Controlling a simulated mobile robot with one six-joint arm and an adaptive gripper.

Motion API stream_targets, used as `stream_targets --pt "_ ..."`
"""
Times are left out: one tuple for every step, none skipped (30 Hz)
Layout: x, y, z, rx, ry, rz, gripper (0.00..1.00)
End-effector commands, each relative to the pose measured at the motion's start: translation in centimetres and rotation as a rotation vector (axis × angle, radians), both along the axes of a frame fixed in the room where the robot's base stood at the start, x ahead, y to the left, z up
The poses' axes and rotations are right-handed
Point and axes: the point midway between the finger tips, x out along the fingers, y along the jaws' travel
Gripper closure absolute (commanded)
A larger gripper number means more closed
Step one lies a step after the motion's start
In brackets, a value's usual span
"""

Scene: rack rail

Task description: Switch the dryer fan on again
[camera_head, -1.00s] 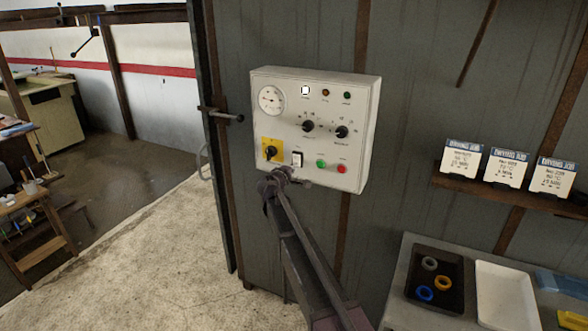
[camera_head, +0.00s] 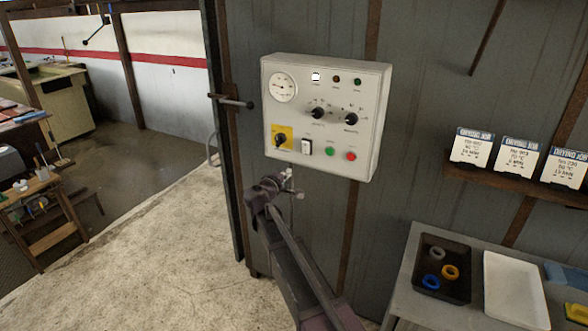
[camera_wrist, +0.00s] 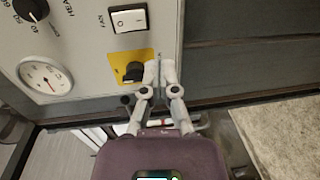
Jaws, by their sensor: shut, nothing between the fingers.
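The pale control box (camera_head: 325,68) hangs on the grey wall. It has a round gauge (camera_head: 283,87), a lit white lamp (camera_head: 315,77), two dark lamps and two black knobs. Along its lower part are a black rotary switch (camera_head: 280,140) on a yellow plate, a white rocker switch (camera_head: 306,147), a green button (camera_head: 329,152) and a red button (camera_head: 351,156). In the wrist view the rotary switch (camera_wrist: 133,72) and rocker (camera_wrist: 129,18) show close up. My gripper (camera_head: 291,184) is shut and empty, just below the box's lower edge in the head view; the wrist view shows its fingertips (camera_wrist: 160,68) beside the yellow plate.
A shelf (camera_head: 500,190) with several label cards is on the right wall. Below it, a bench (camera_head: 412,262) holds a black tray (camera_head: 459,255) with three rings and a white tray (camera_head: 516,318). A door handle (camera_head: 232,102) sticks out left of the box.

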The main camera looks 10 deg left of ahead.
Motion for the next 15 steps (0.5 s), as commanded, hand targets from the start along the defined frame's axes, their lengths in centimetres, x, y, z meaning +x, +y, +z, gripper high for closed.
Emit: stream_targets --pt "-0.6 0.2 -0.1 0.0 0.0 0.001 1.0" --pt "-0.9 0.3 -0.2 0.0 0.0 0.002 1.0" --pt "-1.1 0.4 -0.2 0.0 0.0 0.002 1.0" --pt "-1.3 0.5 -0.2 0.0 0.0 0.002 1.0" --pt "-1.4 0.5 -0.2 0.0 0.0 0.001 1.0" --pt "-1.5 0.5 -0.2 0.0 0.0 0.001 1.0" --pt "-1.6 0.6 -0.2 0.0 0.0 0.0 1.0" --pt "-1.6 0.6 -0.2 0.001 0.0 0.0 1.0" --pt "-1.7 0.6 -0.2 0.001 0.0 0.0 1.0" --pt "-1.7 0.6 -0.2 0.001 0.0 -0.001 1.0" --pt "-1.7 0.6 -0.2 0.001 0.0 -0.001 1.0" --pt "-1.7 0.6 -0.2 0.001 0.0 -0.001 1.0" --pt "-1.7 0.6 -0.2 0.001 0.0 -0.001 1.0" --pt "-1.7 0.6 -0.2 0.001 0.0 -0.001 1.0" --pt "-1.6 0.6 -0.2 0.001 0.0 -0.001 1.0"
